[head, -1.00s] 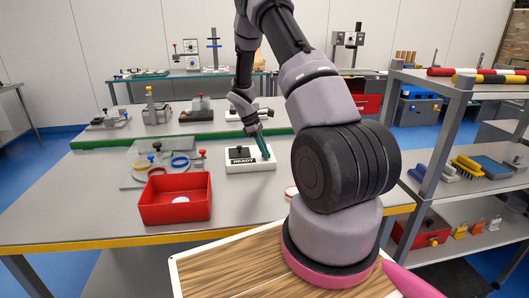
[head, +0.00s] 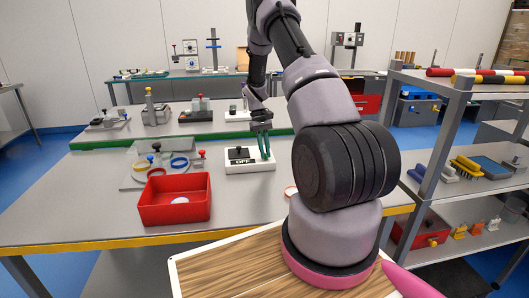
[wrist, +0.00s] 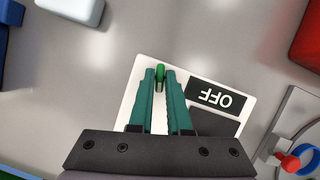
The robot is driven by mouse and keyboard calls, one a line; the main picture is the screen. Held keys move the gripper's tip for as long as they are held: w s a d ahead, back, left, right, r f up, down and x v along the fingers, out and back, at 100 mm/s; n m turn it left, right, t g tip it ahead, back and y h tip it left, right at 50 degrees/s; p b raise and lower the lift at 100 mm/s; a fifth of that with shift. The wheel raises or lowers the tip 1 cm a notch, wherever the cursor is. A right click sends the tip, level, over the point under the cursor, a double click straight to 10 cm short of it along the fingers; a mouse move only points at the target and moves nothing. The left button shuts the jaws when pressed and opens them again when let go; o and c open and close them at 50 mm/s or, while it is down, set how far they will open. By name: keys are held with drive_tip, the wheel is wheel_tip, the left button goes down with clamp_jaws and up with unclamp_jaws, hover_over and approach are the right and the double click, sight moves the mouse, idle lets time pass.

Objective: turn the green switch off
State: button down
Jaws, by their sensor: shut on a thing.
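The green switch (wrist: 159,72) is a short green lever on a white box (head: 250,168). The box lies on the grey table, and its black label (wrist: 215,96) reads OFF, upside down in the wrist view. My gripper (head: 264,157) reaches down to the right part of the box with its teal fingers. In the wrist view the fingertips stand on both sides of the lever and are shut on it. In the head view the fingers hide the lever.
A red open bin (head: 175,213) stands in front and left of the box. Several fixtures line the table's back. A shelf rack (head: 455,120) stands at the right.

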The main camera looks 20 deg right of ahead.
drive_tip(key=shift+m+y, duration=0.6)
drive_tip(key=shift+m, duration=0.7)
drive_tip(key=shift+d+m, duration=0.1)
drive_tip(key=shift+m, duration=0.2)
drive_tip(key=c, duration=0.9)
unclamp_jaws()
drive_tip(key=v, duration=1.1)
drive_tip(key=shift+s, duration=0.15)
